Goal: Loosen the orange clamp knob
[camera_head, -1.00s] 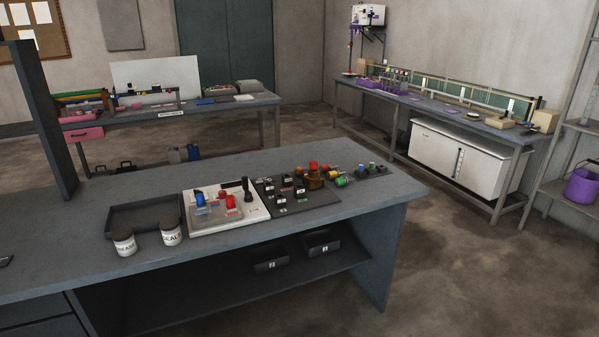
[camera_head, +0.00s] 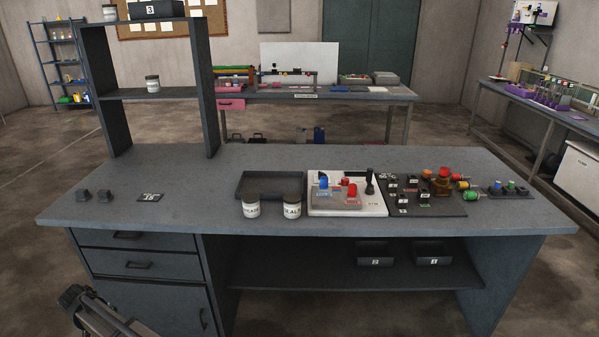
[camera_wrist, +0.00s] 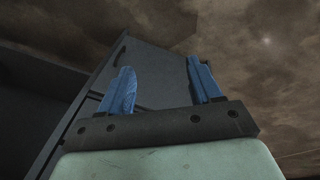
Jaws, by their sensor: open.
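A small orange knob (camera_head: 427,173) shows among the fittings on the dark plate at the right of the bench in the head view. I cannot tell whether it is the clamp knob, as it is small and far. A red-topped, brass-coloured fitting (camera_head: 443,184) stands beside it. My gripper (camera_wrist: 162,84) shows in the wrist view, its two blue fingers apart with nothing between them. It is in front of a dark cabinet (camera_wrist: 145,75), away from the fittings.
The grey bench (camera_head: 340,228) carries a dark tray (camera_head: 268,178), two labelled jars (camera_head: 251,209), a white board (camera_head: 348,208) and the dark plate (camera_head: 455,209). A shelf unit (camera_head: 212,90) rises at the back left. The left-middle bench top is mostly clear.

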